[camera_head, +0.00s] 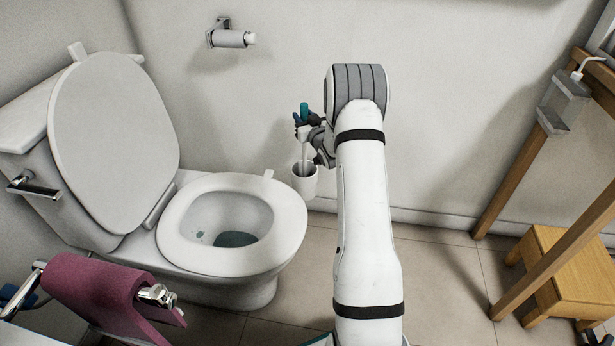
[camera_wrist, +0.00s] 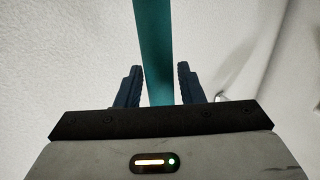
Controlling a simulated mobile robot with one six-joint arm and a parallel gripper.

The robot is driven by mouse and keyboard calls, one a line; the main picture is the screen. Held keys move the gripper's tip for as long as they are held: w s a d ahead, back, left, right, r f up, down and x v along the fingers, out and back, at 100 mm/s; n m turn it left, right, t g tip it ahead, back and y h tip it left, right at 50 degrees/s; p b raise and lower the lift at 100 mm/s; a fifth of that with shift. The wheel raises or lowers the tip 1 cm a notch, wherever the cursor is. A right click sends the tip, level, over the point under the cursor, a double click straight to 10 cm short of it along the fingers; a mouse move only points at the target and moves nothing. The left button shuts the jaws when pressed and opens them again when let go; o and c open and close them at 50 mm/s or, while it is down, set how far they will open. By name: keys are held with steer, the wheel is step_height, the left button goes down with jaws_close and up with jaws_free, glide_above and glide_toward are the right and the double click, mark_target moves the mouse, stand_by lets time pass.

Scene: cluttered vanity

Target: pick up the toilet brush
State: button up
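The toilet brush has a teal handle (camera_head: 304,112) that stands roughly upright, with a pale rod (camera_head: 304,152) running down into a white cup (camera_head: 304,182). The bristles are hidden in the cup. My gripper (camera_head: 304,124) is at the upper handle, with a dark finger visible beside it. In the wrist view the teal handle (camera_wrist: 154,45) passes between the two dark blue fingers of my gripper (camera_wrist: 160,85). Narrow gaps show on both sides of the handle, so the fingers look open around it.
A white toilet (camera_head: 232,268) with its lid raised stands just left of the cup. A paper holder (camera_head: 232,38) is on the wall above. A pink towel (camera_head: 100,290) hangs at the lower left. A wooden stool (camera_head: 570,275) and a wooden frame stand at the right.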

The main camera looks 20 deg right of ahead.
jaws_close()
steer(key=shift+r, duration=0.1)
stand_by(0.4)
step_height(320, 180, up, 18)
steer(key=p, duration=0.6)
steer(key=shift+c, duration=1.3)
jaws_free()
steer(key=c, duration=0.4)
jaws_close()
